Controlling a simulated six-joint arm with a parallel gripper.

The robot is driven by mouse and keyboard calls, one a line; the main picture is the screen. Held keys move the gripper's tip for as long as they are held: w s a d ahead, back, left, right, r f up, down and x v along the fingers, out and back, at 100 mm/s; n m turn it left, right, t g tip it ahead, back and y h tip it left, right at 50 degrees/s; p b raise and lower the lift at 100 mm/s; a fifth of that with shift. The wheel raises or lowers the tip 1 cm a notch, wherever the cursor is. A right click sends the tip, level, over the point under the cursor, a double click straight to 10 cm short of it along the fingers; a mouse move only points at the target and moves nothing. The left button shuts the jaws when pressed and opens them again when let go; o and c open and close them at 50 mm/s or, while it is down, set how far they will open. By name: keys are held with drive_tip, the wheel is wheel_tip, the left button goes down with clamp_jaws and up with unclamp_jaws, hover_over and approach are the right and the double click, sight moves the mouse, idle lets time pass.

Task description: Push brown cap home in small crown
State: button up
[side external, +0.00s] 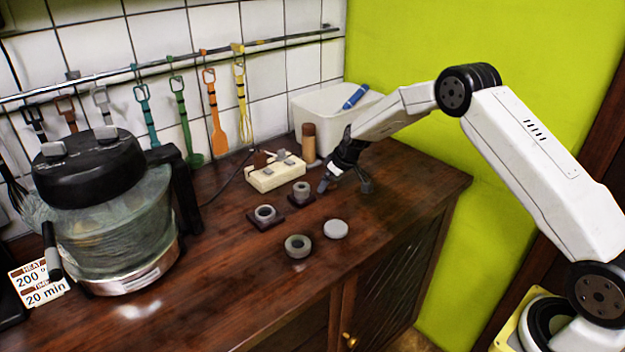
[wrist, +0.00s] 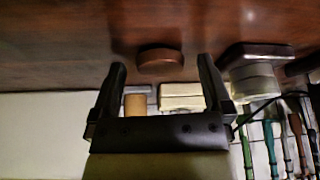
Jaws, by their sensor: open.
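The brown cap (wrist: 160,61) is a round disc on the dark wooden counter in the wrist view. It appears in the gap between the fingertips of my open gripper (wrist: 162,66); contact cannot be told. In the side view my gripper (side external: 345,187) is low over the counter, fingers apart, and I cannot make out the cap there. The small crown (side external: 301,190), a grey ring on a dark square base, stands just left of my gripper. It seems to be the grey ring at the right of the wrist view (wrist: 255,80). I see no cap on it.
A larger crown (side external: 265,213) stands left of the small one. A grey ring (side external: 298,246) and a pale disc (side external: 336,229) lie in front. A power strip (side external: 275,175), brown cylinder (side external: 308,142) and white bin (side external: 325,107) stand behind. The counter's front right is clear.

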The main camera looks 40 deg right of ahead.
sight(331, 183)
drive_tip(key=c, duration=1.3)
drive_tip(key=shift+r, duration=0.2)
drive_tip(key=shift+r, duration=0.4)
wheel_tip(331, 183, up, 2)
drive_tip(key=s+a+r, duration=0.2)
drive_tip(key=s+r, duration=0.8)
drive_tip(key=s, duration=0.4)
drive_tip(key=shift+w, duration=0.1)
